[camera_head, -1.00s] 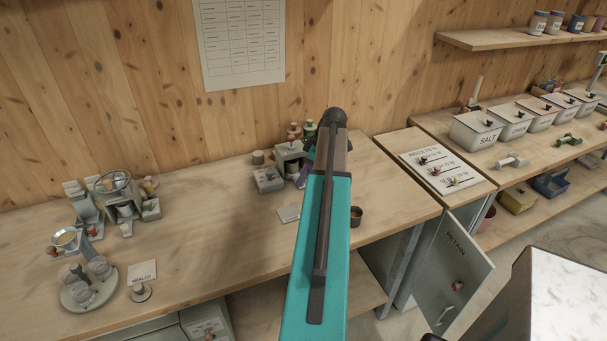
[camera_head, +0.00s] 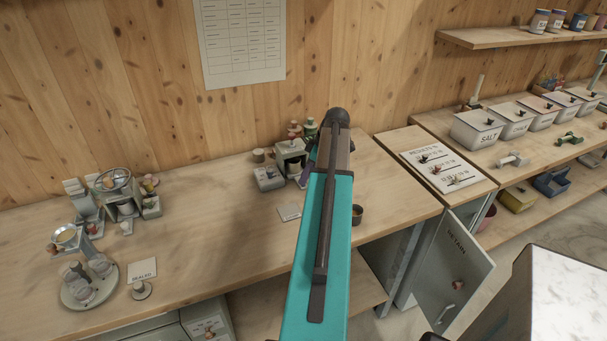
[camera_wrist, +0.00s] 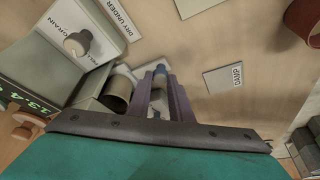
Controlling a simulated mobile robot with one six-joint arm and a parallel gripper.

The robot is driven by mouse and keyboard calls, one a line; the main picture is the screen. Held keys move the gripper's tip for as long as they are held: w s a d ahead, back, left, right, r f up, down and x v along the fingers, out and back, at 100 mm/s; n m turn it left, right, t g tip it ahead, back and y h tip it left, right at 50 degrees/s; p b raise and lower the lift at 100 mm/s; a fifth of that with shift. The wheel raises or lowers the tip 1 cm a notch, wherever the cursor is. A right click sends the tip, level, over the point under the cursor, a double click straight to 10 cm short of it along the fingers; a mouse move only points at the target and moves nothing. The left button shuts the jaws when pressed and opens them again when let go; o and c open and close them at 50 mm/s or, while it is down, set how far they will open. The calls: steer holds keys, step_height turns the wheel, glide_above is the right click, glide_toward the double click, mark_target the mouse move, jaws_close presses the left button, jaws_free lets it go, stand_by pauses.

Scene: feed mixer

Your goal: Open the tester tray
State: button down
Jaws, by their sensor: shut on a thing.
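The tester (camera_head: 292,158) is a grey box on the bench near the wall, partly hidden by my arm. In the wrist view the tester (camera_wrist: 78,45) is at the left, with a dial, a green display and a "DRY UNDER" label. A dark, round-ended metal part (camera_wrist: 118,90), which looks like the tester tray, is at its side facing my gripper. My gripper (camera_wrist: 160,78), with purple fingers, is shut on a small pale piece, apparently the tray's knob, just right of that part. The fingers hide most of the knob, and how far out the tray stands is unclear.
A "DAMP" card (camera_wrist: 223,80) and a brown cup (camera_wrist: 304,22) are on the bench beyond my fingers. Another card (camera_head: 289,212) lies in front of the tester. Bottles (camera_head: 310,128) stand behind it.

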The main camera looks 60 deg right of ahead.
steer(key=s+a, duration=0.1)
steer(key=s, duration=0.1)
steer(key=s+a+b, duration=0.1)
steer(key=s+a, duration=0.1)
steer(key=s, duration=0.1)
steer(key=s+a, duration=0.2)
steer(key=shift+s+a, duration=0.1)
steer(key=shift+s, duration=0.05)
steer(key=c, duration=1.6)
jaws_free()
steer(key=shift+r, duration=0.1)
steer(key=shift+b+v, duration=1.5)
steer(key=shift+v, duration=5.35)
steer(key=shift+r, duration=0.1)
